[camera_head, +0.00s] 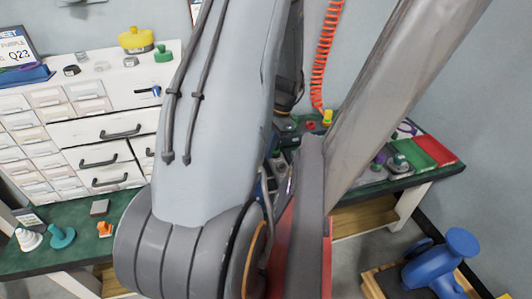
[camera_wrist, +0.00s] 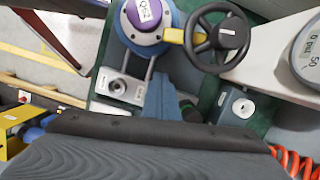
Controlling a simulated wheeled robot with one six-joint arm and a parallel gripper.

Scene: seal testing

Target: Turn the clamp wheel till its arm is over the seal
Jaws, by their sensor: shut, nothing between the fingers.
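In the wrist view a black clamp wheel (camera_wrist: 217,38) with spokes and a small white label is at the upper right of centre. A yellow clamp arm (camera_wrist: 175,35) shows at its left, its end at the right rim of a round blue-grey fixture. A purple seal (camera_wrist: 146,12) with a label ending in 22 or 23 sits on this fixture, partly cut by the top edge. My gripper (camera_wrist: 160,125) is a dark ribbed shape across the bottom, shut and empty, below the wheel in the picture and apart from it. In the head view my arm hides the wheel.
Metal blocks with round holes (camera_wrist: 123,87) stand beside the fixture. In the head view, a white drawer cabinet (camera_head: 100,115) stands left, a green-topped bench (camera_head: 430,172) right, and a blue object (camera_head: 440,265) lower right.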

